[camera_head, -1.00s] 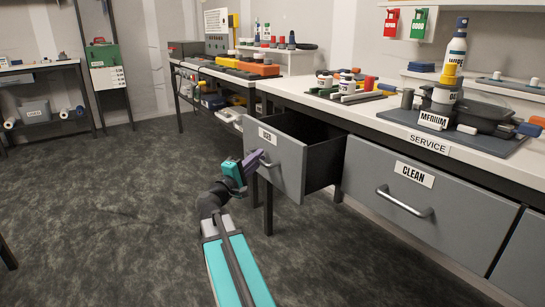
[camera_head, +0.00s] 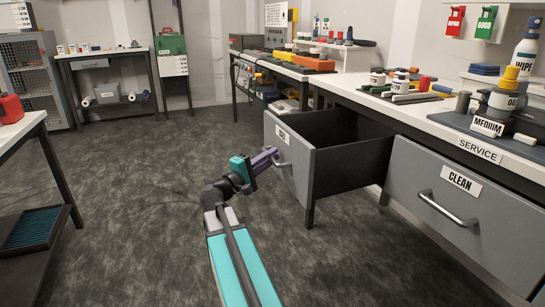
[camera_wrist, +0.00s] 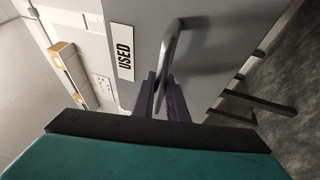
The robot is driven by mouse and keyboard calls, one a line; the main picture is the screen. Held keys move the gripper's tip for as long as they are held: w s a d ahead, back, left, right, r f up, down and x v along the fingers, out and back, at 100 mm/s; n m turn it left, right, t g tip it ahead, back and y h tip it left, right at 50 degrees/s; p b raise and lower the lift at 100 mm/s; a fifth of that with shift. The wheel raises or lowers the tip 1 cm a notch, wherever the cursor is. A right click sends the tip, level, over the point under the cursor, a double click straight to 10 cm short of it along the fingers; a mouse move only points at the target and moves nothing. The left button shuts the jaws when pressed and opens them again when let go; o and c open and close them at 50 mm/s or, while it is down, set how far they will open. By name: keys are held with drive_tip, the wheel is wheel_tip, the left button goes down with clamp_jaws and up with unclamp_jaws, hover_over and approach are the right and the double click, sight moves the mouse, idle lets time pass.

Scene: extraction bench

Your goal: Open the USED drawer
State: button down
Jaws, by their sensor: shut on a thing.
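The USED drawer (camera_head: 292,160) is a grey drawer at the left end of the service bench. It stands pulled well out, and its dark inside shows from above in the head view. Its white label reads USED in the wrist view (camera_wrist: 123,52). My gripper (camera_head: 272,157) is at the drawer front, with its purple fingers shut on the metal bar handle (camera_wrist: 171,45). The handle runs up between the fingertips in the wrist view. Part of the handle is hidden by the fingers.
The closed CLEAN drawer (camera_head: 445,210) is to the right. The bench top (camera_head: 440,127) carries bottles, tools and a MEDIUM sign. A side table (camera_head: 22,128) with a red container stands at the left. The carpet (camera_head: 130,210) is clear around my arm.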

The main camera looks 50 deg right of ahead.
drive_tip(key=shift+s+d+f, duration=0.15)
drive_tip(key=shift+s+d, duration=0.05)
drive_tip(key=shift+s, duration=0.1)
drive_tip(key=c, duration=1.9)
unclamp_jaws()
drive_tip(key=shift+c, duration=0.2)
drive_tip(key=shift+o, duration=0.9)
drive_tip(key=shift+w, duration=0.1)
drive_tip(key=shift+w+a, duration=0.1)
drive_tip(key=shift+a, duration=0.4)
drive_tip(key=a+f+p, duration=0.2)
drive_tip(key=a+p, duration=0.1)
drive_tip(key=a, duration=0.9)
drive_tip(key=shift+w+a+f, duration=0.2)
drive_tip(key=shift+w+a, duration=0.05)
drive_tip(key=shift+w, duration=0.05)
drive_tip(key=shift+p, duration=0.3)
